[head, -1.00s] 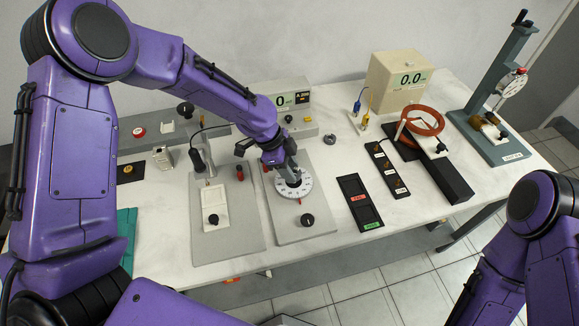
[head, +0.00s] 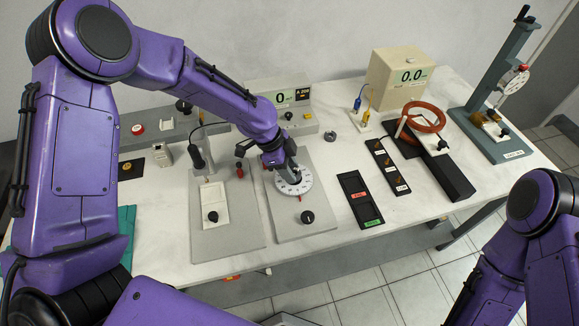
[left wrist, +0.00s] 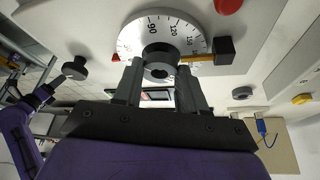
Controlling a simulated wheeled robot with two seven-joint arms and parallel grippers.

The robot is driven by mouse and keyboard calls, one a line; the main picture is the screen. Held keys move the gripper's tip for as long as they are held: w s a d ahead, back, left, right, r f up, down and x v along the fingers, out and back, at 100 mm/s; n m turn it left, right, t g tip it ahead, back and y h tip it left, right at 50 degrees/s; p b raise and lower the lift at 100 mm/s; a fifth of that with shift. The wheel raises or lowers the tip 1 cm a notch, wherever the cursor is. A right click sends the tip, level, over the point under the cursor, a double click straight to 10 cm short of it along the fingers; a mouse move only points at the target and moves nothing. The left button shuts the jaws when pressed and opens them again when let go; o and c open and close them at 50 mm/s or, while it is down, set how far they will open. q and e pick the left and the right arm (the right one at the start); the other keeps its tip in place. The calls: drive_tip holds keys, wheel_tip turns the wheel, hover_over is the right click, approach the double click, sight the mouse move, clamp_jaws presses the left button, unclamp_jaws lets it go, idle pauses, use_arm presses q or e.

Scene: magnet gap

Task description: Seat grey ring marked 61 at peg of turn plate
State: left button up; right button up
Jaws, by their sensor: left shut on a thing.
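The turn plate is a white dial with degree marks, seen on a grey base in the head view (head: 303,189) and in the left wrist view (left wrist: 133,37). My left gripper (head: 292,178) is over the middle of the dial, pointing down. In the left wrist view its two fingers (left wrist: 159,72) are shut on a dark grey ring (left wrist: 158,52), which is in line with the dial's centre. The peg is hidden behind the ring and fingers. I cannot tell whether the ring is around the peg or just above it, and its mark is not readable. My right gripper is out of view.
A black knob (head: 307,217) stands on the same base, nearer me. A black block (left wrist: 226,50) sits beside the dial. Another dark ring (head: 330,136) lies on the table behind. A black tray (head: 350,187) with red and green labels is to the right.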

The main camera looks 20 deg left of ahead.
use_arm(q)
drive_tip(key=shift+f, duration=0.2)
drive_tip(key=o, duration=1.1)
drive_tip(key=shift+o, duration=0.2)
drive_tip(key=shift+r, duration=0.2)
drive_tip(key=w+b+v, duration=0.1)
drive_tip(key=v, duration=0.9)
drive_tip(key=shift+s+a, duration=0.2)
drive_tip(key=shift+s, duration=0.25)
drive_tip(key=shift+r, duration=0.15)
drive_tip(key=shift+s, duration=0.1)
